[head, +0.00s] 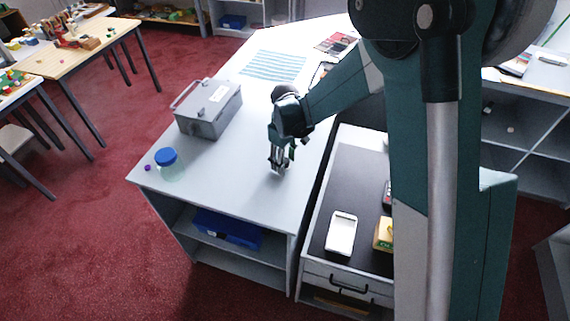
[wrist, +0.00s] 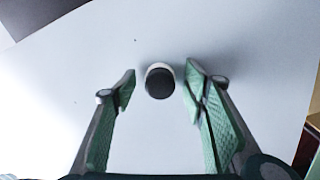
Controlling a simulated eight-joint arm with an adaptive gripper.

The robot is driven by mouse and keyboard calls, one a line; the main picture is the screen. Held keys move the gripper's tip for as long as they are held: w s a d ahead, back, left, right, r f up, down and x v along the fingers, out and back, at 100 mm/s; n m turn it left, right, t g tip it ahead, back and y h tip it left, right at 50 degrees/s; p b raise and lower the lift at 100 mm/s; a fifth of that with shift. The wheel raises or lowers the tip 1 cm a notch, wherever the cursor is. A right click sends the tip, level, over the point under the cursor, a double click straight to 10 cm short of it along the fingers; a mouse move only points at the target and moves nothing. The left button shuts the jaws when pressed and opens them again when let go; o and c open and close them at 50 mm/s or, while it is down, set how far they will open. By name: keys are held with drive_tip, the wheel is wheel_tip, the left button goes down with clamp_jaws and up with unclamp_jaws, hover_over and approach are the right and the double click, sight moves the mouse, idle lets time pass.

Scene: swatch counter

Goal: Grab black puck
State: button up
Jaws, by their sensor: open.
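The black puck (wrist: 160,83) stands on the pale counter in the wrist view, with a whitish rim showing at its far side. My gripper (wrist: 160,82) is open, with one green-padded finger to the left of the puck and one to the right. Gaps show on both sides, so neither finger appears to touch it. In the head view my gripper (head: 279,166) points down low over the counter (head: 225,185). The puck cannot be made out there; my gripper seems to hide it.
A grey metal box (head: 208,108) stands on the counter to the left, with a blue-lidded jar (head: 168,164) in front of it. A striped sheet (head: 273,65) lies at the back. To the right, a lower dark-topped cabinet (head: 317,205) carries a white tray-like item (head: 341,233).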

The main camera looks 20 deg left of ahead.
drive_tip(key=shift+c, duration=0.7)
drive_tip(key=c, duration=0.8)
drive_tip(key=shift+r, duration=0.1)
drive_tip(key=shift+r, duration=4.95)
